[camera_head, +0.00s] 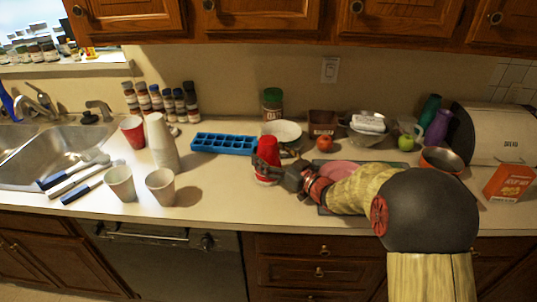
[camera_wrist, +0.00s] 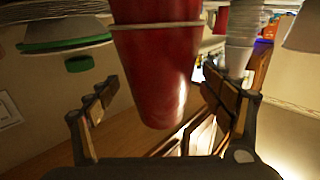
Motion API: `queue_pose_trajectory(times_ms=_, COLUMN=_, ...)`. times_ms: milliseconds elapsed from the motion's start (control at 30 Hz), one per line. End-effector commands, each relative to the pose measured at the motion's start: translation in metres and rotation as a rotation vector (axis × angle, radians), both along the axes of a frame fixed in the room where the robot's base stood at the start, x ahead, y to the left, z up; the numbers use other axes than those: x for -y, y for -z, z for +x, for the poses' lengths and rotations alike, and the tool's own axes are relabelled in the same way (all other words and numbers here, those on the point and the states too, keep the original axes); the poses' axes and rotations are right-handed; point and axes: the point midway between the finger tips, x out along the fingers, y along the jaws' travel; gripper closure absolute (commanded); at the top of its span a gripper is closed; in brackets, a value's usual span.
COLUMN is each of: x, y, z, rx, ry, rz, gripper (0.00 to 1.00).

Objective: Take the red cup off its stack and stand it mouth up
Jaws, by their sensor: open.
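The red cup (camera_head: 267,148) stands mouth down on top of a short stack near the middle of the counter. A pale rim line separates it from the red cup below (camera_head: 265,182). The wrist view is upside down: the red cup (camera_wrist: 155,75) fills its middle, narrow base toward the bottom, and the lower cup (camera_wrist: 155,10) shows at the top edge. My gripper (camera_head: 277,172) is at the stack from the right. In the wrist view my gripper (camera_wrist: 157,88) is open, with one finger on each side of the cup and visible gaps on both sides.
Another red cup (camera_head: 132,132), a tall white cup stack (camera_head: 161,142) and two pale cups (camera_head: 120,183) (camera_head: 160,187) stand to the left. A blue ice tray (camera_head: 224,144), white plate (camera_head: 284,131) and jar (camera_head: 272,105) are behind. Counter left of the stack is clear.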

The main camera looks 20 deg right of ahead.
Motion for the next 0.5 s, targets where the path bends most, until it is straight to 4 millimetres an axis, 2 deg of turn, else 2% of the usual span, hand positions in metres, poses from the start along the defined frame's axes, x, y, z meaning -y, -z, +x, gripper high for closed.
queue_pose_trajectory(times_ms=100, x=-0.0043, y=-0.0005, z=0.0079, rx=0.001, ry=0.000, rz=0.000, gripper=0.19)
queue_pose_trajectory(times_ms=333, x=-0.0044, y=-0.0021, z=0.0091, rx=0.001, ry=0.001, rz=0.000, gripper=0.19)
queue_pose_trajectory(times_ms=500, x=-0.0044, y=-0.0021, z=0.0090, rx=0.001, ry=0.001, rz=0.000, gripper=0.28)
